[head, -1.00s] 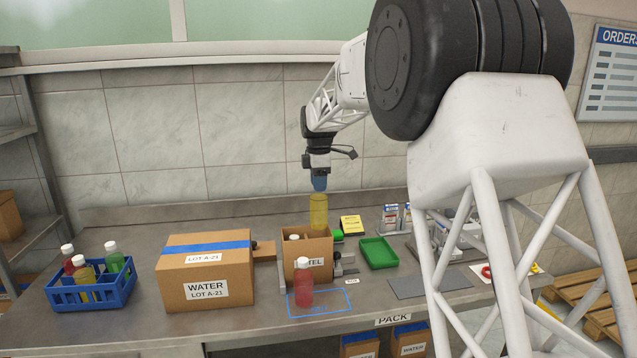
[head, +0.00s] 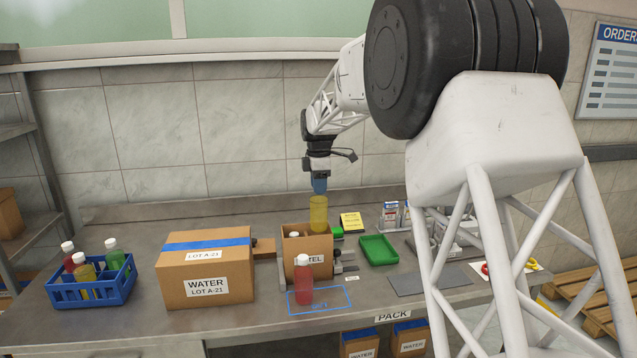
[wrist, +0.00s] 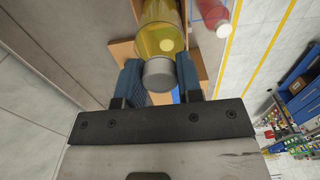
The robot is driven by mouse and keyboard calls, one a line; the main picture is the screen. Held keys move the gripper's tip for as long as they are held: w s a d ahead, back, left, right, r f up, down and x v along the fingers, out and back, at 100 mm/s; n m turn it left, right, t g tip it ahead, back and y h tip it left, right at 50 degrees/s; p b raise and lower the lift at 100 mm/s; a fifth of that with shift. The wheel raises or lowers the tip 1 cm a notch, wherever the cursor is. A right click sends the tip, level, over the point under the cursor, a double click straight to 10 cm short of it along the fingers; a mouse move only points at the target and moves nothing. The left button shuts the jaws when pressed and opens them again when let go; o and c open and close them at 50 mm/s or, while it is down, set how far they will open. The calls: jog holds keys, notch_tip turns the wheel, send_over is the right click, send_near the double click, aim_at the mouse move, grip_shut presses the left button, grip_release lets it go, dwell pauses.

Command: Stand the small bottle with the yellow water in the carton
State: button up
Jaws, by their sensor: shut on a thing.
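The yellow-water bottle (head: 318,214) hangs upright below my gripper (head: 319,186), which is shut on its cap end. Its lower end is at the open top of the brown carton (head: 318,259), toward the carton's back right; I cannot tell how far inside it is. In the wrist view the bottle's grey cap (wrist: 160,74) sits between the blue fingers of my gripper (wrist: 160,84), and the yellow body points away. A white cap (head: 294,235) shows inside the carton at its left.
A red bottle (head: 304,282) stands in front of the carton, by a blue outline on the bench. A closed WATER box (head: 205,275) is to the left, then a blue crate (head: 92,292) of bottles. A green tray (head: 378,250) lies to the right.

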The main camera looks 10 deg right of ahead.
aim_at(319, 222)
jog(key=shift+f, duration=1.5)
jog(key=shift+f, duration=4.95)
jog(key=o, duration=1.2)
jog(key=shift+c, duration=0.2)
